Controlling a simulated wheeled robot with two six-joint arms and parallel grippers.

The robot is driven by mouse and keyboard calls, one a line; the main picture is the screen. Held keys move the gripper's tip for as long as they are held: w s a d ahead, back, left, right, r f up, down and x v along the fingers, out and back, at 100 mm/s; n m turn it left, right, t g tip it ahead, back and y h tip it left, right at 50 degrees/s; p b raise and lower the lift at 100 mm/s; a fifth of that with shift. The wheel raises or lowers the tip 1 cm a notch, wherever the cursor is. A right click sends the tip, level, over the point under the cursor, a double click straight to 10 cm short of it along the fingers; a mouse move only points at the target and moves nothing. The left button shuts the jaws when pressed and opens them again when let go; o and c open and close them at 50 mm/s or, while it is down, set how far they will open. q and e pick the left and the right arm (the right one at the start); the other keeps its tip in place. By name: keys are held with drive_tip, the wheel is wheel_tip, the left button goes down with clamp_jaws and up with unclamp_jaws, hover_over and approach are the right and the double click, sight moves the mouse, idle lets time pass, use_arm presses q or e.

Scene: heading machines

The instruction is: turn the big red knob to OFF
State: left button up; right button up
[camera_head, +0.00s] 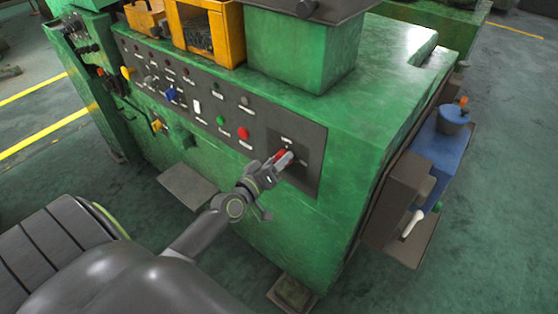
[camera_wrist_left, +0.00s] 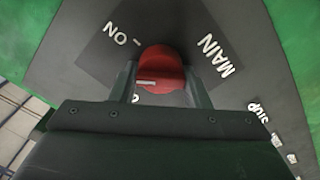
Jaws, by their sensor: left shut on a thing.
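The big red knob (camera_wrist_left: 165,62) sits on a dark plate of the control panel in the left wrist view. A white mark shows on its near part. The labels "ON" and "MAIN" are readable beside it; another label below is mostly hidden by my gripper. My left gripper (camera_wrist_left: 160,82) has one finger on each side of the knob and is shut on it. In the head view the left gripper (camera_head: 284,159) reaches the right end of the panel and covers most of the red knob (camera_head: 279,154). My right gripper is not in view.
The green machine's panel (camera_head: 205,90) carries several smaller buttons and switches, including a red button (camera_head: 243,133) close to my left gripper. A blue unit (camera_head: 440,150) with a white-handled lever (camera_head: 412,224) stands at the right side. Floor in front is mostly clear.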

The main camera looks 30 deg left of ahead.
use_arm(q)
drive_tip(key=n, duration=0.4)
drive_tip(key=shift+f+n, duration=0.1)
drive_tip(key=shift+n, duration=0.2)
drive_tip(key=n, duration=0.4)
drive_tip(key=shift+a+f+n, duration=0.1)
drive_tip(key=shift+n, duration=0.6)
drive_tip(key=o, duration=1)
drive_tip(key=shift+c, duration=0.2)
drive_tip(key=shift+s, duration=0.1)
drive_tip(key=s+a+b, duration=0.1)
drive_tip(key=s+b, duration=0.4)
drive_tip(key=s, duration=1.2)
drive_tip(key=shift+a, duration=0.2)
